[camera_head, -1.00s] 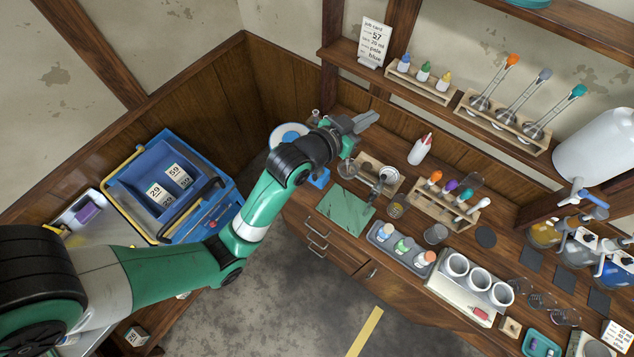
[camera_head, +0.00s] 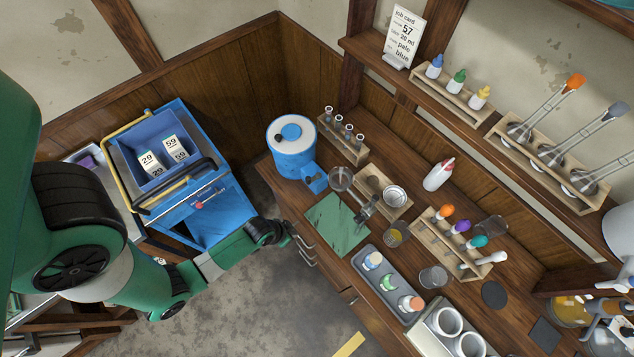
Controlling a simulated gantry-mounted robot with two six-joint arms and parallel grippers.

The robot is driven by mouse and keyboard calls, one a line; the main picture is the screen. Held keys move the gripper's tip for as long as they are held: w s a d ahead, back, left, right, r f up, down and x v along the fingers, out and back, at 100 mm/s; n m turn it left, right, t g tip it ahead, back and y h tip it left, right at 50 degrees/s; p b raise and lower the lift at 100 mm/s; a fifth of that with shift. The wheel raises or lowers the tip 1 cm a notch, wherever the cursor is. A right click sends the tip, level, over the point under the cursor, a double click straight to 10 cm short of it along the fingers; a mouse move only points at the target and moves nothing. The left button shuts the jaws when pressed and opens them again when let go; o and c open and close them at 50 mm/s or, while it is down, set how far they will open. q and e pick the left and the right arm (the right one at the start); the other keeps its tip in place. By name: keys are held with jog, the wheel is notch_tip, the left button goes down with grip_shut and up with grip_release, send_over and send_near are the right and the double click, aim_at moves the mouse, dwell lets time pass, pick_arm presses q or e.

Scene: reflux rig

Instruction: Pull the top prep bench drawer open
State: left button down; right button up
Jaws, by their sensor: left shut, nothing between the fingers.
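The prep bench (camera_head: 300,204) runs from the centre to the lower right, seen steeply from above. On its left-hand front, the top drawer's handle (camera_head: 304,243) is a pale metal bar, with another bar handle (camera_head: 308,262) just below it. The drawer front is very foreshortened and looks flush with the bench. My left gripper (camera_head: 289,233) is shut and empty. Its tips point at the top handle from the left, very close to it. I cannot tell whether they touch it. My right gripper is not in view.
A green mat (camera_head: 338,224) lies on the bench above the drawers, with a blue-and-white canister (camera_head: 292,152) behind it. A grey tray of small bottles (camera_head: 386,279) stands near the front edge. Open floor lies below the handles.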

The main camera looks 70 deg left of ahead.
pick_arm(q)
jog(key=b+x, duration=0.5)
jog(key=x, duration=0.6)
jog(key=shift+b, duration=0.4)
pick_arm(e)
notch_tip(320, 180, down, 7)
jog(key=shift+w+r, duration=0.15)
pick_arm(q)
jog(key=shift+r, duration=0.1)
